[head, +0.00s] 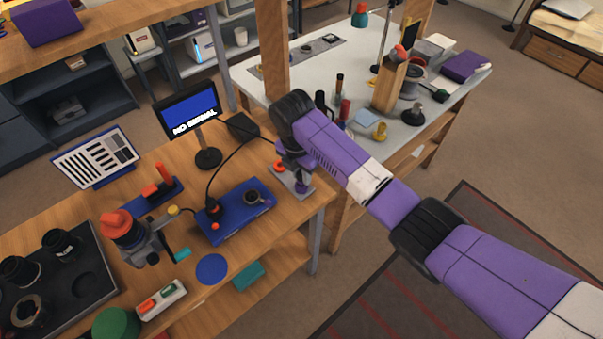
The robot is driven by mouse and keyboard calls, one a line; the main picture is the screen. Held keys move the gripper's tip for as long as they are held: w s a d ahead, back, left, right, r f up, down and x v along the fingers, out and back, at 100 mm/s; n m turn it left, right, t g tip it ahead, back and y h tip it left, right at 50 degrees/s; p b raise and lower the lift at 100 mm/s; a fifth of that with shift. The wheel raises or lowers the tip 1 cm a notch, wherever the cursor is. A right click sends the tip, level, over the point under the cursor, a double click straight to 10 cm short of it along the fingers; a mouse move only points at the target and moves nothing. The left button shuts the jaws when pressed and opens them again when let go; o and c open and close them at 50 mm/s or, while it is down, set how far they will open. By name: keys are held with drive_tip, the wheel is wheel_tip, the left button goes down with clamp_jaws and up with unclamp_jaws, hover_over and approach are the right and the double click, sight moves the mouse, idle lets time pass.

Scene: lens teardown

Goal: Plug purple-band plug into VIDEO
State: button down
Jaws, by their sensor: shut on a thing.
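My gripper (296,163) points down over a small grey plate (306,180) at the right end of the wooden bench. It is shut, and its fingers are small and dark in this view. A small purple piece, which looks like the purple-band plug (301,187), shows just below the fingers at the plate. The hand hides much of it, and I cannot tell whether it is seated in anything. A thin black cable runs from the monitor toward the gripper. The monitor (188,108) shows "NO SIGNAL" on blue. No VIDEO label is readable.
An orange-red knob (279,166) stands beside the gripper. A blue tray (245,222) with a dark round part and a cabled black piece lies left of it. A black box (242,126) sits behind. A wooden post (273,50) rises near my arm.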

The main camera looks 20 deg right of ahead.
drive_tip(key=shift+r, duration=0.2)
drive_tip(key=shift+r+p, duration=2.05)
drive_tip(key=shift+p, duration=0.15)
